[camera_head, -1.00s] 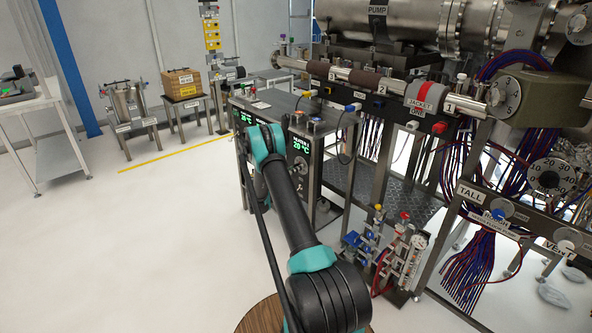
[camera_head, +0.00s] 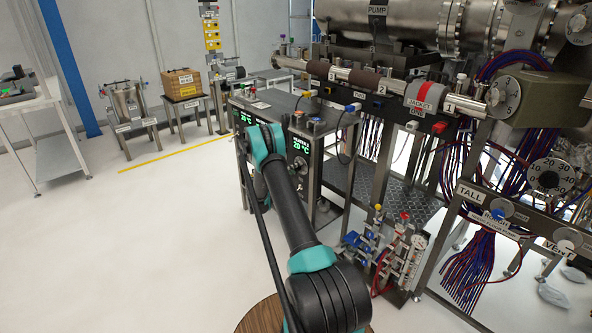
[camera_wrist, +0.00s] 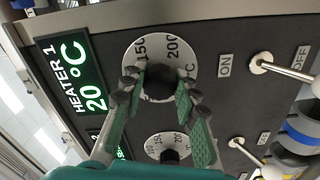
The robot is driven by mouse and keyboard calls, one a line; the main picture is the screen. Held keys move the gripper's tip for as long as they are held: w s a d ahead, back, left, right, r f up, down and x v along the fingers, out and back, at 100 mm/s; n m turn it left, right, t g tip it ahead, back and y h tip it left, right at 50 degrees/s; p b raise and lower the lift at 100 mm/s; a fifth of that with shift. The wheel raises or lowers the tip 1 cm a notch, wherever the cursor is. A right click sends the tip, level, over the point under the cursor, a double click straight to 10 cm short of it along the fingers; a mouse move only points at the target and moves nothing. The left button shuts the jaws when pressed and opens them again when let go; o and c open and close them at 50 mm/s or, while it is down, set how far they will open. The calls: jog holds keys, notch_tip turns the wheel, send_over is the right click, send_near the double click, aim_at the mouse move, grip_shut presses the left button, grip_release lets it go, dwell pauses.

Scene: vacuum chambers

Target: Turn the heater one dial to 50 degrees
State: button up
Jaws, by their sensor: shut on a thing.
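The heater one dial (camera_wrist: 184,47) is in the upper middle of the wrist view, a pale round scale with a black knob at its centre. The numbers 150 and 200 show on its upper part; the fingers hide much of the rest. My gripper (camera_wrist: 159,84) has its two green-padded fingers on either side of the black knob and is shut on it. The display labelled HEATER 1 (camera_wrist: 73,75) reads 20 °C in green, left of the dial.
A second dial (camera_wrist: 168,146) sits below, between the fingers. To the right are an ON label (camera_wrist: 225,66) and metal toggle levers (camera_wrist: 288,71). Pipework with a jacket (camera_head: 424,97) stands right of the heater box.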

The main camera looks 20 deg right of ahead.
jog(key=shift+n, duration=0.9)
jog(key=o, duration=1.2)
jog(key=shift+c, duration=0.2)
jog(key=shift+a, duration=0.15)
jog(key=v, duration=1.1)
jog(key=shift+s+a, duration=0.15)
jog(key=shift+a, duration=0.25)
